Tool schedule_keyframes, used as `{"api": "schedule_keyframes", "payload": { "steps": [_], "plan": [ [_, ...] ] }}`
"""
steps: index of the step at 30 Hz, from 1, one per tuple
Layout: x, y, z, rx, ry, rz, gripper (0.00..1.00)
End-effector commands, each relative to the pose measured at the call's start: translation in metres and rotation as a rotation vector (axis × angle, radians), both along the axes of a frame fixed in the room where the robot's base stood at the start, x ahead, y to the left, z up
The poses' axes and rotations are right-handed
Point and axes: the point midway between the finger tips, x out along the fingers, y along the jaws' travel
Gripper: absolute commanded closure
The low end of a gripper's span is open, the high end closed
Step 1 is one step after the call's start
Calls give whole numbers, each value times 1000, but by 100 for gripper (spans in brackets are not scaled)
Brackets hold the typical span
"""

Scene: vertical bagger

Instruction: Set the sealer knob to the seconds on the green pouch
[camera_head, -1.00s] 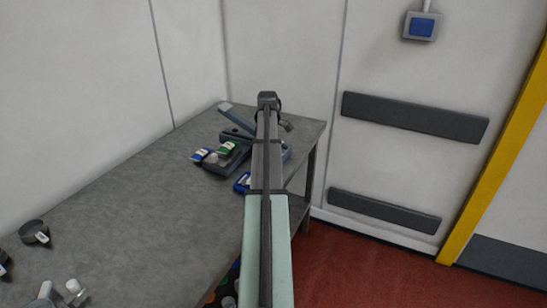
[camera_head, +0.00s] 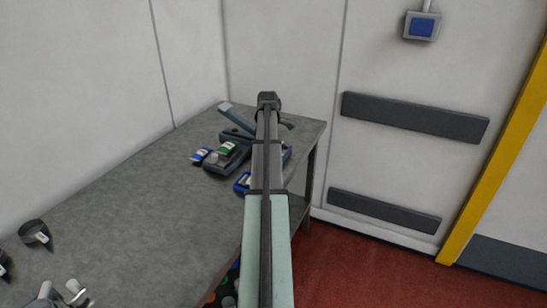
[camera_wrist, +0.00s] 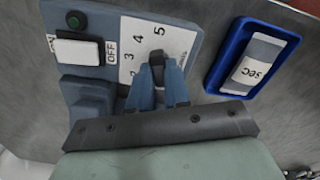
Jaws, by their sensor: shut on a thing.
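The blue-grey sealer (camera_head: 237,117) stands at the far end of the table, partly behind my arm. My gripper (camera_wrist: 158,75) is shut on the dark sealer knob (camera_wrist: 158,62), with a blue finger on each side. The fingers hide part of the knob and the low end of the scale; I cannot tell exactly where it points.
A blue tray (camera_wrist: 213,75) right of the panel holds a grey thing with a white label reading "sec". A blue-and-white item (camera_head: 201,155) lies left of the green pouch. The table middle is clear.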

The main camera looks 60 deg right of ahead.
Motion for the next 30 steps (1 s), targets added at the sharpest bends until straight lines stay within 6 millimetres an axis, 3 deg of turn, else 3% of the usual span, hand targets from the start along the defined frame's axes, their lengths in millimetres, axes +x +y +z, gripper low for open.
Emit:
{"api": "schedule_keyframes", "payload": {
  "steps": [30],
  "plan": [
    [-1,3,0,2,0,566,100]
  ]
}}
